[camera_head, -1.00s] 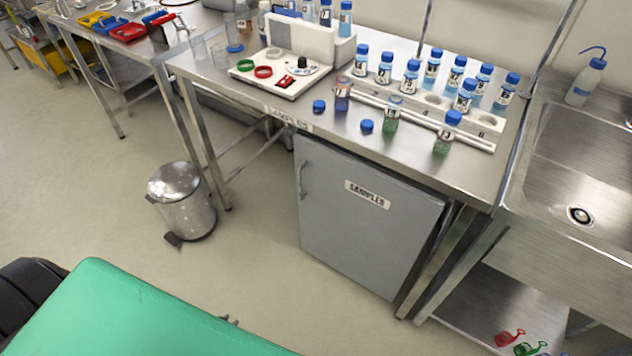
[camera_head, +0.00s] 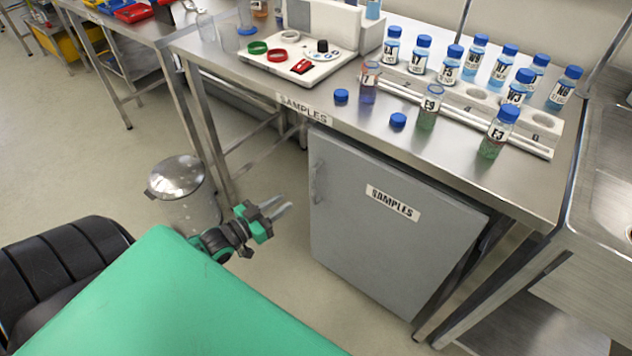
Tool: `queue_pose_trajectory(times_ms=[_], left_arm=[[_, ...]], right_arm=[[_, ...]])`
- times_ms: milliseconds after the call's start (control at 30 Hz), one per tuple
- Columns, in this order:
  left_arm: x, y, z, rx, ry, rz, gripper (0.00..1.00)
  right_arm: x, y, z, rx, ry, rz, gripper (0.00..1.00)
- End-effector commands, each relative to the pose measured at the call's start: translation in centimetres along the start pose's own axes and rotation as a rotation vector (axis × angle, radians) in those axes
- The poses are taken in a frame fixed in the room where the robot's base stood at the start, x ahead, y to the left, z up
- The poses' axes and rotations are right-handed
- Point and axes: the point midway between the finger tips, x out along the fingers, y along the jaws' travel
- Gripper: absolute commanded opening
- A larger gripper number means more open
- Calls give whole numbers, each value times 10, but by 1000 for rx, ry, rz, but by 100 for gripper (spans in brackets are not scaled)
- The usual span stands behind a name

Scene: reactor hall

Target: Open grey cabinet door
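The grey cabinet door (camera_head: 380,235) is under the steel table and carries a "SAMPLES" label. It looks shut. Its handle (camera_head: 318,183) is a vertical bar near the door's upper left edge. My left gripper (camera_head: 282,206) is just left of the door in the picture, a little below the handle's height. Its two fingers point right toward the door and are apart, with nothing seen between them. It does not appear to touch the handle. My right gripper is not in the picture.
The steel table (camera_head: 420,140) above holds sample bottles, a rack and a white device (camera_head: 300,60). A metal pedal bin (camera_head: 183,190) stands left of the cabinet, partly behind my arm. A sink (camera_head: 605,190) is at the right. Floor in front of the cabinet is clear.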

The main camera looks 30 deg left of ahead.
Motion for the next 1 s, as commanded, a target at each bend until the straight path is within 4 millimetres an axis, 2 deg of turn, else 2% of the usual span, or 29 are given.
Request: queue_pose_trajectory(times_ms=[600, 800, 1000], left_arm=[[95, -1, 0, 1, 2, -1, 25], [116, -1, 0, 1, 1, -1, 25], [124, -1, 0, 1, -1, -1, 25]], right_arm=[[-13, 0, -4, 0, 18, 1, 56], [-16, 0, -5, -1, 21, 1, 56], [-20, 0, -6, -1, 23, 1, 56]])
